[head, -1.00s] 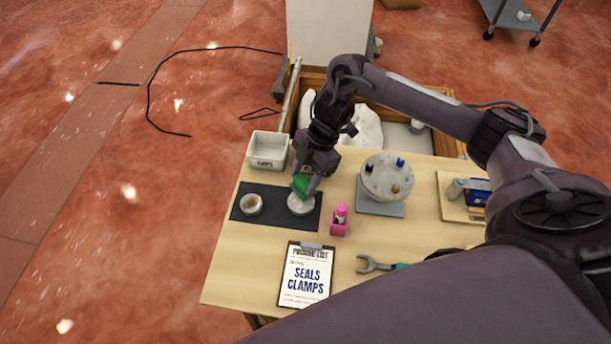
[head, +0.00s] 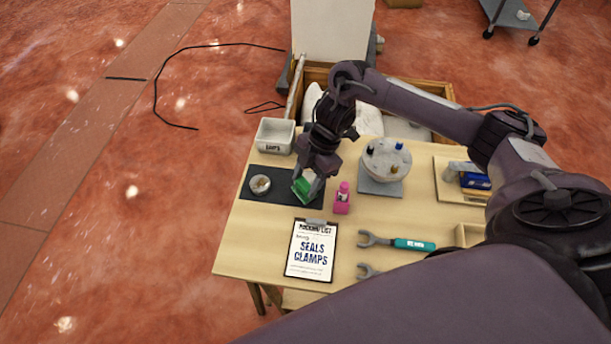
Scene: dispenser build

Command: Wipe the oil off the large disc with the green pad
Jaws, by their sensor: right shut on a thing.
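My right gripper (head: 309,182) is shut on the green pad (head: 303,190), low over the right half of the dark mat (head: 285,194). The larger pale disc lies there and is almost wholly hidden by the pad and gripper. I cannot tell whether the pad touches it, or whether oil is on it. A smaller pale disc (head: 260,184) with a brownish middle lies on the left of the mat, apart from the pad. My left gripper is out of view.
A pink bottle (head: 342,199) stands close right of the mat. A white bin (head: 275,136) is behind it. A round carousel with coloured pegs (head: 386,159) stands further right. A clipboard (head: 311,251) and a teal-handled wrench (head: 397,242) lie in front.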

